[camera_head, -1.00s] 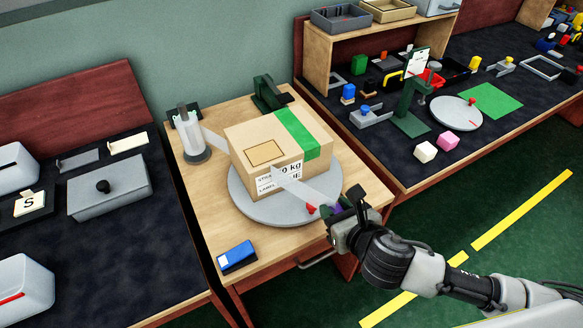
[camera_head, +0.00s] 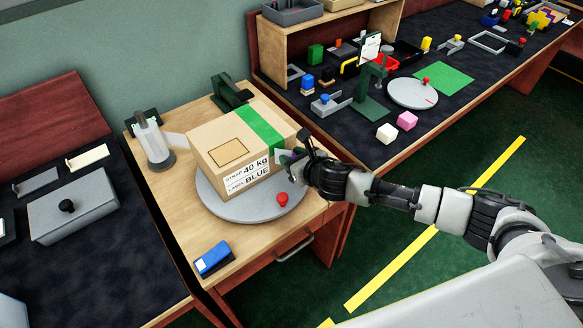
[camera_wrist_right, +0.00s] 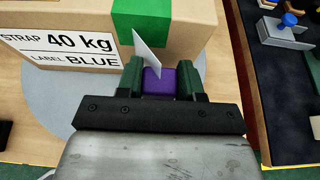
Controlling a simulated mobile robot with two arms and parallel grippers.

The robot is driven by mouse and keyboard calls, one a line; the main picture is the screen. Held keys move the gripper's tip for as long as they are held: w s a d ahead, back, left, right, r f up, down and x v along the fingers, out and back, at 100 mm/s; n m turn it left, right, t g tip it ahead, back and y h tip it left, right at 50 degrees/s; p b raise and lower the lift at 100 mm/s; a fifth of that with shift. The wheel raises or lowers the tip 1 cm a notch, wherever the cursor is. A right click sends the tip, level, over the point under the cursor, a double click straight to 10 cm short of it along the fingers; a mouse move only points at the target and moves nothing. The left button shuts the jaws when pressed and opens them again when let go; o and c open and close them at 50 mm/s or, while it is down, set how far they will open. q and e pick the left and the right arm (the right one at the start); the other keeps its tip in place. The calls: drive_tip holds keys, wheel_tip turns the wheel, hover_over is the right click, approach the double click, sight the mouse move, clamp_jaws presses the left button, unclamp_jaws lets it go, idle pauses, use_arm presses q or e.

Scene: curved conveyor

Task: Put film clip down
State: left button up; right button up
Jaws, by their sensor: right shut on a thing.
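My right gripper (camera_head: 300,163) is shut on the purple film clip (camera_wrist_right: 160,80), at the right-hand side of the box. In the right wrist view a thin whitish piece of film (camera_wrist_right: 148,50) stands up from the clip, in front of the green strap. The cardboard box (camera_head: 225,158) with a green strap and a label reading "40 kg" and "BLUE" sits on the grey turntable (camera_head: 225,209). A film roll (camera_head: 152,140) stands at the left, with pale film running from it to the box's left side. My left gripper is not in view.
A red knob (camera_head: 282,199) stands on the turntable's front right. A blue block-like item (camera_head: 213,259) lies at the table's front left. A dark green bracket (camera_head: 230,93) stands behind the box.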

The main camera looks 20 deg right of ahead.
drive_tip(key=shift+w+f, duration=0.15)
drive_tip(key=shift+w, duration=0.1)
drive_tip(key=shift+f+b, duration=0.35)
drive_tip(key=shift+f, duration=1.6)
drive_tip(key=shift+f, duration=0.15)
drive_tip(key=o, duration=1)
drive_tip(key=shift+s+d+r, duration=0.1)
drive_tip(key=shift+s+r, duration=0.1)
drive_tip(key=v, duration=1.1)
drive_tip(key=shift+s+r, duration=0.1)
drive_tip(key=shift+s, duration=0.25)
